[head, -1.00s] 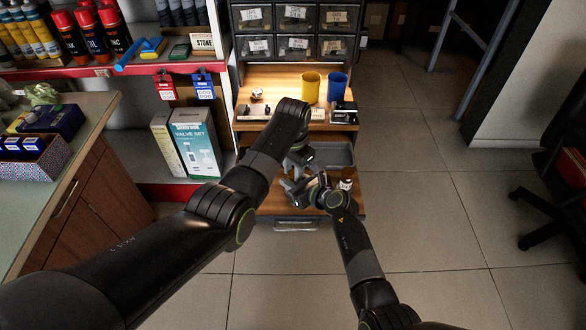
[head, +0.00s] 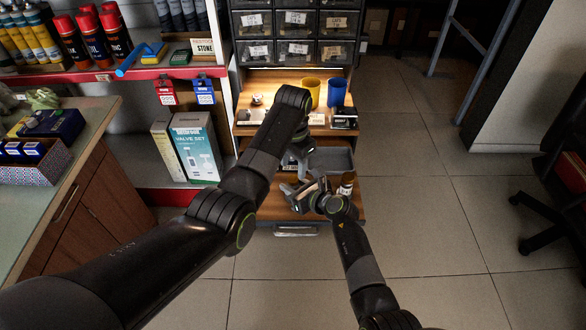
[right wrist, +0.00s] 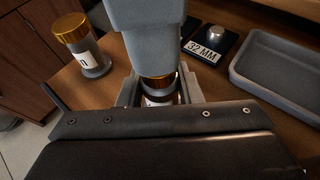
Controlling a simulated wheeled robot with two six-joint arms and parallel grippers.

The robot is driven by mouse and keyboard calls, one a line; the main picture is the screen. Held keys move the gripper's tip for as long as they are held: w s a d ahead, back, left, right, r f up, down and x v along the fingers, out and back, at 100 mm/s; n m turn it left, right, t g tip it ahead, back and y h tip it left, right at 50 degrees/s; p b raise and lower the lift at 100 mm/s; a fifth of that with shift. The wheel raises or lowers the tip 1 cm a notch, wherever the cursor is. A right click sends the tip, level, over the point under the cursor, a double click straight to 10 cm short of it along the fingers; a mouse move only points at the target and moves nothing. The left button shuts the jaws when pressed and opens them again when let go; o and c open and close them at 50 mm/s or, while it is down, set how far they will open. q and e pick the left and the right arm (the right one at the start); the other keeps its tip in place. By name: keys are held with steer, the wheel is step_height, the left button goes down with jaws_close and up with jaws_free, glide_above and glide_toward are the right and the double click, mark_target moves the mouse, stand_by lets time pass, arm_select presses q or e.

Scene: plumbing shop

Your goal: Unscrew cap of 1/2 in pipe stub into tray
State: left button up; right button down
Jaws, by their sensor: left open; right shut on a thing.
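My right gripper (right wrist: 160,92) is shut on a small stub with a brass cap (right wrist: 158,80). A white label shows in part on the stub's dark body, and its text cannot be read. My left gripper (right wrist: 146,45) comes down from the top of the right wrist view, over the brass cap. It is open; whether it touches the cap is hidden. In the head view my left gripper (head: 296,160) is mostly behind its own arm, above my right gripper (head: 304,192). The grey tray (head: 333,160) stands on the wooden shelf behind the grippers; it also shows in the right wrist view (right wrist: 280,95).
A silver piece (right wrist: 215,32) sits by a 32 MM sign (right wrist: 201,51). Yellow (head: 310,90) and blue (head: 337,92) cups stand on the upper shelf.

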steer(key=c, duration=0.9)
jaws_free()
steer(key=shift+c, duration=0.2)
